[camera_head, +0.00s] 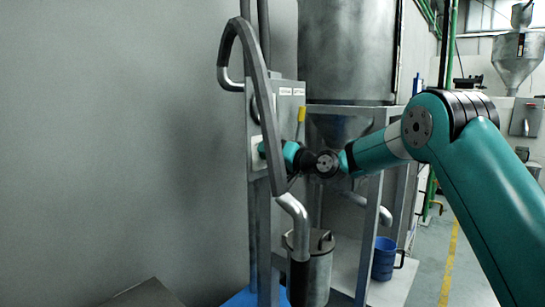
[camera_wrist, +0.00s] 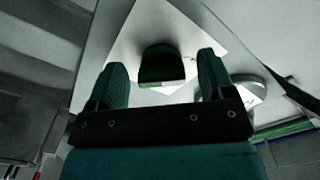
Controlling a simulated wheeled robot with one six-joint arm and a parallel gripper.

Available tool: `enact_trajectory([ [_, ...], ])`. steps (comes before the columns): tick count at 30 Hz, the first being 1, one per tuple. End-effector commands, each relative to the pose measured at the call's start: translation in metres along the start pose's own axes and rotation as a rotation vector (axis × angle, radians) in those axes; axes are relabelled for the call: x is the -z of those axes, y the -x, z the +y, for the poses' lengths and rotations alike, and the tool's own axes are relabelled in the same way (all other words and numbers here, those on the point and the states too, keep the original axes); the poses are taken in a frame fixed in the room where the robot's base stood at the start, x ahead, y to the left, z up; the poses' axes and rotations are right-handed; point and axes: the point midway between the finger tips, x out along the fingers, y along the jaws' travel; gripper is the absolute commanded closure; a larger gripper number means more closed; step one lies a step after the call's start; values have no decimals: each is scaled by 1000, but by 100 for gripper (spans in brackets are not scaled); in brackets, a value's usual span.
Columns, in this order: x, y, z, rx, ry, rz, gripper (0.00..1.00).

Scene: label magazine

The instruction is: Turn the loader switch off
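My gripper (camera_wrist: 161,62) is open, with one teal finger on each side of the switch. Gaps show between the fingers and the switch, so neither finger is seen touching it. In the head view, my gripper (camera_head: 263,149) is at a pale plate (camera_head: 256,160) on the grey post, partly hidden behind a bent pipe. The switch cannot be made out there, and its on or off position cannot be told.
The bent grey pipe (camera_head: 262,85) passes in front of my gripper. A labelled grey box (camera_head: 290,105) with a yellow piece (camera_head: 302,114) is above it. A lidded metal canister (camera_head: 318,270) stands below, and a blue jug (camera_head: 383,258) is at right.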

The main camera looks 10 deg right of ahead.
Motion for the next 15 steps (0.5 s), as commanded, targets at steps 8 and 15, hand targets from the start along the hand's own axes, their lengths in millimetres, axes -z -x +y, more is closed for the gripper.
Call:
enact_trajectory([
  [8,1,2,0,0,0,2,25],
  [15,0,37,2,-3,-1,4,25],
])
